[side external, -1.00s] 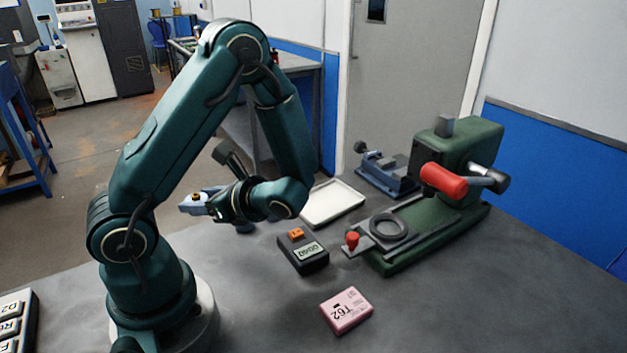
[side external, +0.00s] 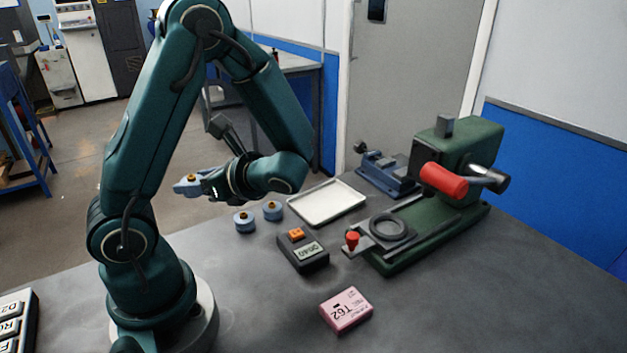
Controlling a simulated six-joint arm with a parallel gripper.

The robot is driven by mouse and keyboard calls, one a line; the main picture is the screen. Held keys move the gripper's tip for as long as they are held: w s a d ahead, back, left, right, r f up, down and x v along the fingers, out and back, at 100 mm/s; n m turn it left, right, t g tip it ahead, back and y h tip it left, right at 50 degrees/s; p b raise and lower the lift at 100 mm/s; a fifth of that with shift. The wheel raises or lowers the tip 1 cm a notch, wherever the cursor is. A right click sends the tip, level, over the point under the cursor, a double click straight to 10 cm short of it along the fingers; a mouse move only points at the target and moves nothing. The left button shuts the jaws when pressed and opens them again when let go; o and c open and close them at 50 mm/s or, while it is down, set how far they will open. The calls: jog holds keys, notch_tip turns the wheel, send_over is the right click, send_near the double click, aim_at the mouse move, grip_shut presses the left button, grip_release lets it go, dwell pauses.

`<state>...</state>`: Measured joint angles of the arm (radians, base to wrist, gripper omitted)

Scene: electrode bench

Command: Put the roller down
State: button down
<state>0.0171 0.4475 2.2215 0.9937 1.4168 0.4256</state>
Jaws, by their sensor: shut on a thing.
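My gripper (side external: 196,187) is left of the middle of the side view, with its jaws pointing left. It is shut on a light blue roller (side external: 184,185) with a brass-coloured centre, largely hidden by the jaws. The held roller appears raised above the bench. Two similar blue rollers, a nearer one (side external: 245,222) and a farther one (side external: 272,211), stand upright on the bench to the right of and below my gripper. They stand close together but apart.
A white tray (side external: 329,217) lies right of the standing rollers. A dark meter (side external: 303,254) and a pink box (side external: 346,310) lie nearer. A green machine (side external: 452,200) with a red handle and a blue vise (side external: 392,177) stand at right. The front bench is mostly clear.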

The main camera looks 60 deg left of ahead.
notch_tip(320, 180, up, 10)
jog(key=shift+f, duration=0.2)
jog(key=w+d+f+n+g+h, duration=0.2)
jog(key=d+f+n+g+h, duration=0.55)
jog(key=d+n+h, duration=0.65)
jog(key=w+r+n+t+h, duration=0.3)
jog(key=w+n+t+h, duration=0.85)
jog(key=n, duration=0.35)
jog(key=w+a+r+n+t+y, duration=0.1)
jog(key=w+a+r+n+t, duration=0.45)
jog(key=w+n+t, duration=0.2)
send_over(381, 226)
notch_tip(381, 226, down, 12)
jog(key=shift+a+f, duration=0.15)
jog(key=shift+f, duration=0.15)
jog(key=shift+f+t, duration=0.25)
jog(key=shift+f, duration=1.7)
